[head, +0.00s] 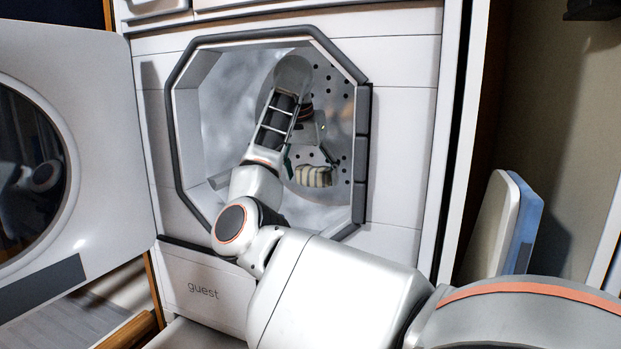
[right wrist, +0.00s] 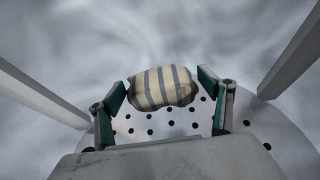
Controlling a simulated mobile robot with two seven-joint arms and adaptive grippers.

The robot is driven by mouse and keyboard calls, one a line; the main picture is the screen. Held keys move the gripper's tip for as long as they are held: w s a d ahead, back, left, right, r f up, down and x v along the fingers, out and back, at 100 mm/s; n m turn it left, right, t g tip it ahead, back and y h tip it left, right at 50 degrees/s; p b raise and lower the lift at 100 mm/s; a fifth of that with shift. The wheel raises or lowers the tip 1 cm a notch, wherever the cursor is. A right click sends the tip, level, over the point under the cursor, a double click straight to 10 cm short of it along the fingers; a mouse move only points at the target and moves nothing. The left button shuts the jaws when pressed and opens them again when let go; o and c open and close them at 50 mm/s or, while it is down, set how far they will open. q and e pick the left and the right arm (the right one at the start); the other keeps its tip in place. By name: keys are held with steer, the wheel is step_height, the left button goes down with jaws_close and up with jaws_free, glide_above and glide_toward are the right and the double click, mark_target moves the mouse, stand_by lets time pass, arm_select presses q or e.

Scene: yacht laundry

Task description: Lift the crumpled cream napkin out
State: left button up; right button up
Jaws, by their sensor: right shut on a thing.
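A small crumpled cream cloth with grey stripes, the napkin (head: 315,176), is inside the octagonal drum opening (head: 361,85), in front of the perforated back wall. My right arm reaches through the opening. My right gripper (head: 311,163) is shut on the napkin, seen from behind and partly hidden by its own wrist. In the right wrist view the napkin (right wrist: 160,88) sits between the two green-padded fingertips of the gripper (right wrist: 162,92), bunched up. Whether it touches the drum wall I cannot tell. My left gripper is not in view.
The round-windowed door (head: 105,130) stands open at the left. The perforated drum back (right wrist: 165,122) lies beyond the napkin in the right wrist view. A white and blue panel (head: 510,225) stands at the right.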

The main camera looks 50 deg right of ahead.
mark_target(313, 167)
steer(key=shift+r, duration=0.15)
steer(key=shift+r+h+b, duration=0.3)
steer(key=shift+r+b, duration=0.15)
steer(key=shift+r+h, duration=0.3)
steer(key=shift+r, duration=0.4)
steer(key=shift+b, duration=0.4)
steer(key=shift+r+t+h+b, duration=0.3)
steer(key=shift+r+h+b, duration=0.1)
steer(key=shift+b, duration=0.15)
steer(key=shift+r, duration=0.4)
